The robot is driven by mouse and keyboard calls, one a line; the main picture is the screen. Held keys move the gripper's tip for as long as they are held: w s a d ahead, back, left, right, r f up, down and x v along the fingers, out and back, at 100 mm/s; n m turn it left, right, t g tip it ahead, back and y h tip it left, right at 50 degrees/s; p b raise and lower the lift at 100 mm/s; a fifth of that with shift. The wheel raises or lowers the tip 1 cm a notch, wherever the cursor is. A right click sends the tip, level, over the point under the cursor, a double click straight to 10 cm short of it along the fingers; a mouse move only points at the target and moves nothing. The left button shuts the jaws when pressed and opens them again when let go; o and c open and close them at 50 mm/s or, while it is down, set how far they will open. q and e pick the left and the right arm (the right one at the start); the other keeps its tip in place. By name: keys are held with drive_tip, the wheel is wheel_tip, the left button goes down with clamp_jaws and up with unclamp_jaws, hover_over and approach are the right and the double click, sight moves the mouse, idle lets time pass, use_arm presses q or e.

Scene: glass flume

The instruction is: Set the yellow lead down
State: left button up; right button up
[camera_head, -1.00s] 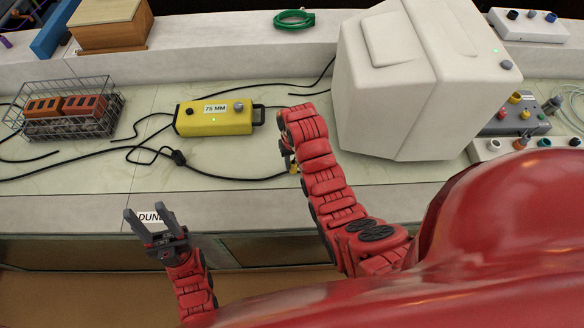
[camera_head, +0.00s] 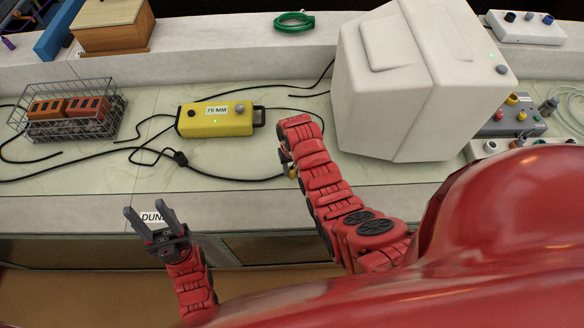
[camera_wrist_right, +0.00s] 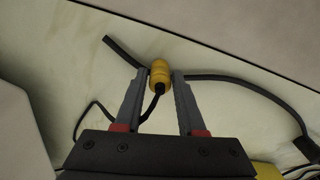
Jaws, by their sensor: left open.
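The yellow lead shows as a yellow plug end (camera_wrist_right: 160,73) with a black cable in the right wrist view. My right gripper (camera_wrist_right: 161,78) has its two fingertips on either side of this plug, closed against it. In the head view the right gripper (camera_head: 288,166) points down over the pale bench, mostly hidden by its own arm, and only a bit of yellow (camera_head: 293,173) shows. Whether the plug touches the bench is unclear. My left gripper (camera_head: 152,214) is open and empty, in front of the bench edge.
A yellow box (camera_head: 216,122) labelled 75 MM stands left of the right gripper. A large white housing (camera_head: 420,85) stands close on its right. Black cables (camera_head: 225,178) run across the bench. A wire basket (camera_head: 65,110) with orange blocks is at the left.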

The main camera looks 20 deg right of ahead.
drive_tip(key=shift+o, duration=1.3)
